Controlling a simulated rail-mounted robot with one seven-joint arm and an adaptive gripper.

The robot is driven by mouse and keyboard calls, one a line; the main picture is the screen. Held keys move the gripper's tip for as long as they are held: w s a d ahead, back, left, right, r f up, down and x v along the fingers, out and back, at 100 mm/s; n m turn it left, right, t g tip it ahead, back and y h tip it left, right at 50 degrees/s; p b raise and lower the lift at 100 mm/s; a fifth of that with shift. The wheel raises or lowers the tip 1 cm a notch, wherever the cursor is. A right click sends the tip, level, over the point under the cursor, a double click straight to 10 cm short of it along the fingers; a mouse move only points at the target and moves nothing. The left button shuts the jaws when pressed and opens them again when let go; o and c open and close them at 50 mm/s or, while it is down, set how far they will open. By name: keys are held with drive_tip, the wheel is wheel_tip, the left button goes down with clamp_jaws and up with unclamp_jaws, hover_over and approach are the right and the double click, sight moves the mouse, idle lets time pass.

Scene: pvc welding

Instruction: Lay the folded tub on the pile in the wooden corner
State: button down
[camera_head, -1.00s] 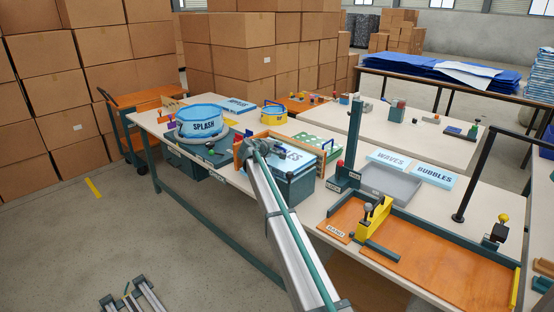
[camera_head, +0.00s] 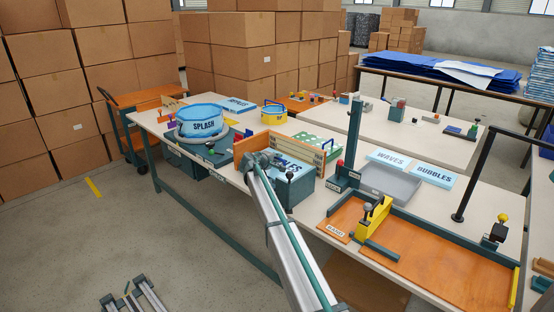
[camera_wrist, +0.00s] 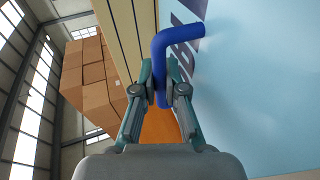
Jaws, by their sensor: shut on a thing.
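My gripper (camera_head: 258,160) is at the left end of the wooden corner (camera_head: 300,150), low over the worktable. In the wrist view its fingers (camera_wrist: 160,88) are shut around a bent blue handle (camera_wrist: 161,50). The handle stands against the light blue face of the folded tub (camera_wrist: 250,90), which has dark letters. In the head view the folded tub (camera_head: 294,167) shows as a light blue lettered top beside the wooden walls, partly hidden by my gripper. The pile under it cannot be told apart from it; a blue-grey side (camera_head: 291,192) shows below.
The round SPLASH tub (camera_head: 203,124) stands to the left. A green dotted board (camera_head: 318,143) lies behind the corner. A grey tray (camera_head: 388,184), light blue WAVES (camera_head: 390,158) and BUBBLES (camera_head: 435,176) panels and an orange fixture (camera_head: 440,262) are to the right.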

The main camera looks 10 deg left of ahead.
drive_tip(key=c, duration=1.2)
unclamp_jaws()
drive_tip(key=v, duration=1.2)
drive_tip(key=shift+r+b, duration=0.1)
drive_tip(key=shift+b, duration=0.3)
